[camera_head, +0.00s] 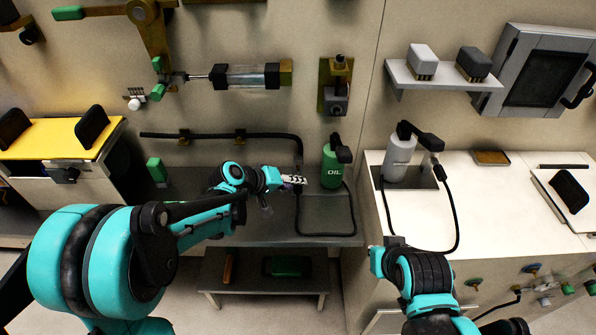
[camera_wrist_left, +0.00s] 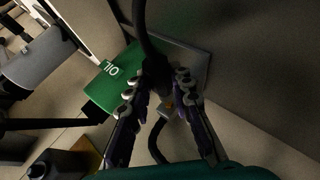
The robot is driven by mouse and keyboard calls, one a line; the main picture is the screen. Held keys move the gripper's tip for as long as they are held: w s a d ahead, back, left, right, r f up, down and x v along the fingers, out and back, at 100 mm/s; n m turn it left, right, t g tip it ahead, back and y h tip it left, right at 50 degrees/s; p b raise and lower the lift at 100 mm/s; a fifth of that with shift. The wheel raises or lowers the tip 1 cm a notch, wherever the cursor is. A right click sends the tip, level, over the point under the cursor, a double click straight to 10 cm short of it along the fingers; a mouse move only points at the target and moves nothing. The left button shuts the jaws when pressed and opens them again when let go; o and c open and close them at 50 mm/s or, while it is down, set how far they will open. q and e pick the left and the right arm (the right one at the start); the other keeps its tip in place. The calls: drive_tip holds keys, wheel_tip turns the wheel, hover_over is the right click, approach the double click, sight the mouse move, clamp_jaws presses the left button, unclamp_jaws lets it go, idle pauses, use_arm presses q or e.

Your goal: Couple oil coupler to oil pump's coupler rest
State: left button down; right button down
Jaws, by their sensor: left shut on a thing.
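The green oil pump (camera_head: 331,170), marked OIL and with a black head, stands upright on the grey bench against the wall. It also shows in the left wrist view (camera_wrist_left: 112,80). My left gripper (camera_head: 297,181) is just left of the pump and shut on the dark oil coupler (camera_wrist_left: 157,76). The fingers (camera_wrist_left: 158,100) hide part of the coupler. A black hose (camera_head: 325,235) loops from the pump over the bench and up toward my left gripper. The coupler rest cannot be made out clearly. My right arm is low in the head view; its fingers cannot be made out.
A grey-white pump (camera_head: 399,158) with its own looped hose stands on the white counter (camera_head: 480,215) to the right. A black wall hose (camera_head: 215,135) hangs down near my left gripper. A low shelf (camera_head: 268,262) is below the bench.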

use_arm(q)
drive_tip(key=shift+w, duration=1.15)
drive_tip(key=c, duration=1.3)
unclamp_jaws()
drive_tip(key=v, duration=1.2)
